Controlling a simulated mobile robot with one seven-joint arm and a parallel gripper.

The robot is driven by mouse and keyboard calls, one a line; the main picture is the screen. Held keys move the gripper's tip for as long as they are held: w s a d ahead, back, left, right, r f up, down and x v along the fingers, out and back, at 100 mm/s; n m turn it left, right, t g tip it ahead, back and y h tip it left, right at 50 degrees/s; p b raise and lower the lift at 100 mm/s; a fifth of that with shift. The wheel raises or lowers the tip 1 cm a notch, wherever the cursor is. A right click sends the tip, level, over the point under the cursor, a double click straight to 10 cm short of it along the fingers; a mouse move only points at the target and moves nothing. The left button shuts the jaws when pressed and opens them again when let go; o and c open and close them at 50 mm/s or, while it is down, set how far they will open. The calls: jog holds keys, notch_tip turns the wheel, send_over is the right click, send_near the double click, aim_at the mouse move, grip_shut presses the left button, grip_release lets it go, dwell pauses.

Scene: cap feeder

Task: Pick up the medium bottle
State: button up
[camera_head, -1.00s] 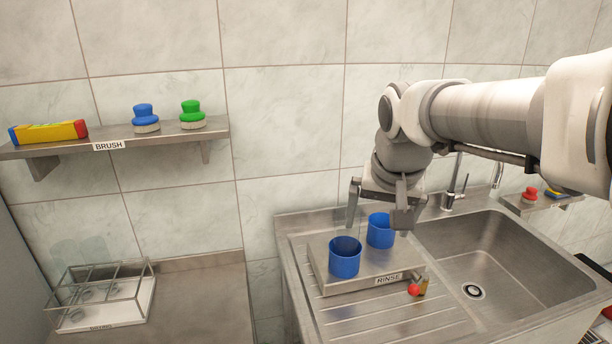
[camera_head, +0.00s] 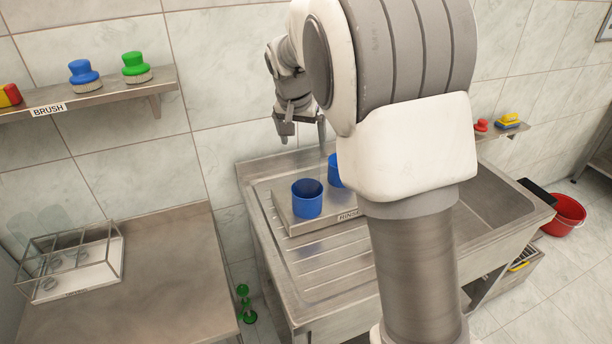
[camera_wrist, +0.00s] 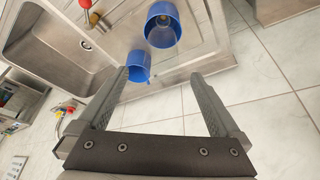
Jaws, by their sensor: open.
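No bottle shows clearly enough for me to say which is the medium one. Faint clear shapes (camera_head: 38,228) stand at the wire-framed drying rack (camera_head: 92,279) on the left counter; I cannot tell their sizes. My gripper (camera_head: 302,134) is open and empty, high above the rinse stand near the tiled wall. In the wrist view its two fingers (camera_wrist: 159,76) are spread with nothing held between them. Two blue cups stand on the rinse stand, the nearer cup (camera_head: 307,203) whole in view and the farther cup (camera_head: 334,172) partly behind my arm.
The sink (camera_head: 490,208) lies right of the rinse stand (camera_head: 288,222). A wall shelf (camera_head: 110,95) holds a blue brush (camera_head: 84,73) and a green brush (camera_head: 136,67). The left counter (camera_head: 165,285) is clear beside the rack. A red bucket (camera_head: 566,214) stands on the floor at right.

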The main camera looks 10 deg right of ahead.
aim_at(306, 157)
jog(key=x, duration=0.8)
jog(key=shift+f+p, duration=0.1)
jog(key=shift+p, duration=0.3)
jog(key=shift+w+p+x, duration=0.15)
jog(key=shift+p+x, duration=0.2)
jog(key=shift+x, duration=0.95)
jog(key=shift+w+p+x, duration=0.15)
jog(key=shift+p+x, duration=0.15)
jog(key=shift+x, duration=1.05)
jog(key=shift+a, duration=0.1)
jog(key=c, duration=1.1)
